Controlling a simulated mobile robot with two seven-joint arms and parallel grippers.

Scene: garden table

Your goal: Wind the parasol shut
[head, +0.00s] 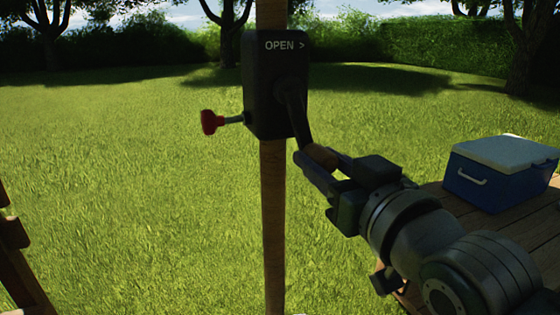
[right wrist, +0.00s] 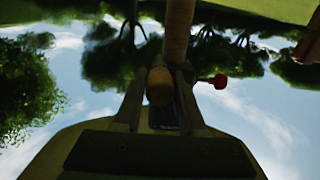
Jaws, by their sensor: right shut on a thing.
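The parasol's wooden pole (head: 273,220) stands upright in the middle of the head view. A black crank box (head: 268,110) is fixed on it, marked "OPEN >". A dark crank arm (head: 297,115) runs down and right from the box to a brown handle (head: 321,154). My right gripper (head: 316,164) is shut on the crank handle, which also shows between the fingers in the right wrist view (right wrist: 160,88). A red knob (head: 210,122) on a metal pin sticks out of the box's left side; it shows in the right wrist view (right wrist: 219,81) too.
A blue cooler with a white lid (head: 503,172) stands on a wooden deck or tabletop (head: 440,205) at right. Part of a wooden piece of furniture (head: 18,250) shows at lower left. Open lawn (head: 130,170) lies behind the pole.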

